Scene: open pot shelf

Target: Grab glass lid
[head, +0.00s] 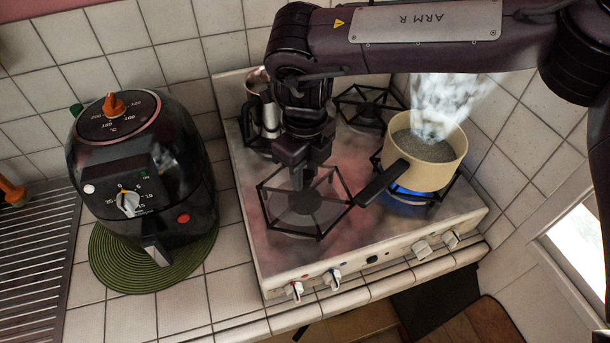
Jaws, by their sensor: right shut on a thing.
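My right gripper (299,180) reaches down from above over the front-left burner of the stove. Its fingers are shut on the glass lid (303,203), a see-through, greyish round shape that shows faintly over the burner grate. The fingers cover the lid's knob. I cannot tell whether the lid rests on the grate or hangs just above it. A cream pot (428,149) with a dark handle stands open and steaming on the right burner, over a blue flame. My left gripper is not in view.
The stove (262,246) has knobs along its front edge. A metal pot (269,115) stands at its back left. A black air fryer (138,165) sits on a green round mat (108,268) to the left. Tiled walls close off the back and right.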

